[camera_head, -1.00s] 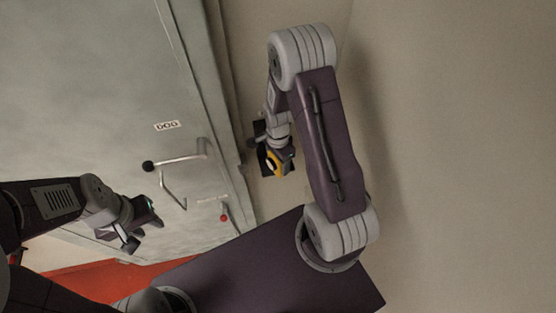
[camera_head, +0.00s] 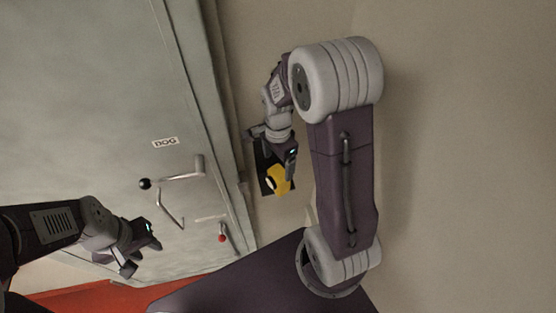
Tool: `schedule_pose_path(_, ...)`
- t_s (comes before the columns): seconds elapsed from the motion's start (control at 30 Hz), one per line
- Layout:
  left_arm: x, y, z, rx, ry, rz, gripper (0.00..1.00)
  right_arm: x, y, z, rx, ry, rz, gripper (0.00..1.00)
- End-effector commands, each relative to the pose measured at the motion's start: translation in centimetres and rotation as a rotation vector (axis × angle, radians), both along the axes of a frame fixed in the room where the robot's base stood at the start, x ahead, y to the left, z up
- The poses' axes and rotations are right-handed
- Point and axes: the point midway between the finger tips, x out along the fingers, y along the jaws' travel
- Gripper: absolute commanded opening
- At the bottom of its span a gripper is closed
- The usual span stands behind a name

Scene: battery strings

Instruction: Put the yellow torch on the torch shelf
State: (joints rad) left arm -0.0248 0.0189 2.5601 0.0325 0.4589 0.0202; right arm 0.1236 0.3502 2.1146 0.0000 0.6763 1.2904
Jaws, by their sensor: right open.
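The yellow torch (camera_head: 279,182) rests on a small black shelf (camera_head: 262,181) on the wall right of the grey door. Its dark round end faces left. My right gripper (camera_head: 271,149) is open, with its spread fingers just above the torch in the picture. The torch does not appear to be held between them. Whether a fingertip still touches it is too small to tell. Part of the shelf is hidden behind the torch and gripper. My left gripper (camera_head: 143,254) is open and empty at the lower left, in front of the door.
The grey door (camera_head: 110,90) carries a "DOG" label (camera_head: 165,142), a bent handle with a black knob (camera_head: 145,184) and a lever with a red knob (camera_head: 222,238). The floor is red (camera_head: 90,294). The beige wall at the right is bare.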

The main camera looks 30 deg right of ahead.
Motion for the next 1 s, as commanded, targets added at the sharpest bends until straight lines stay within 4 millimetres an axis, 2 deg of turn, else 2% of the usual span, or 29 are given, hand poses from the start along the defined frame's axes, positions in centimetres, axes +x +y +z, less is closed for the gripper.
schedule_pose_path(0.13, 0.0, 0.0, -0.3, 0.0, 0.0, 0.0, 0.36, 0.0, 0.0, 1.5, 0.0, -0.001, 0.0, 0.85)
schedule_pose_path(0.37, 0.0, 0.0, -0.3, 0.0, 0.0, 0.0, 0.36, -0.2, 0.1, 2.0, 0.0, -0.001, 0.025, 0.85)
schedule_pose_path(0.47, 0.0, 0.0, -0.3, 0.0, 0.0, 0.0, 0.36, -1.3, 1.0, 1.9, 0.0, -0.016, 0.219, 0.85)
schedule_pose_path(0.6, 0.0, 0.0, -0.3, 0.0, 0.0, 0.0, 0.36, -4.6, 3.1, 1.4, -0.014, -0.056, 0.758, 0.85)
schedule_pose_path(0.73, 0.0, 0.0, -0.3, 0.0, 0.0, 0.0, 0.36, -7.3, 4.3, 1.0, -0.04, -0.085, 1.174, 0.85)
schedule_pose_path(0.83, 0.0, 0.0, -0.3, 0.0, 0.0, 0.0, 0.36, -8.3, 4.7, 0.7, -0.055, -0.096, 1.344, 0.85)
schedule_pose_path(1.0, 0.0, 0.0, -0.3, 0.0, 0.0, 0.0, 0.36, -8.5, 4.8, 0.7, -0.06, -0.098, 1.394, 0.85)
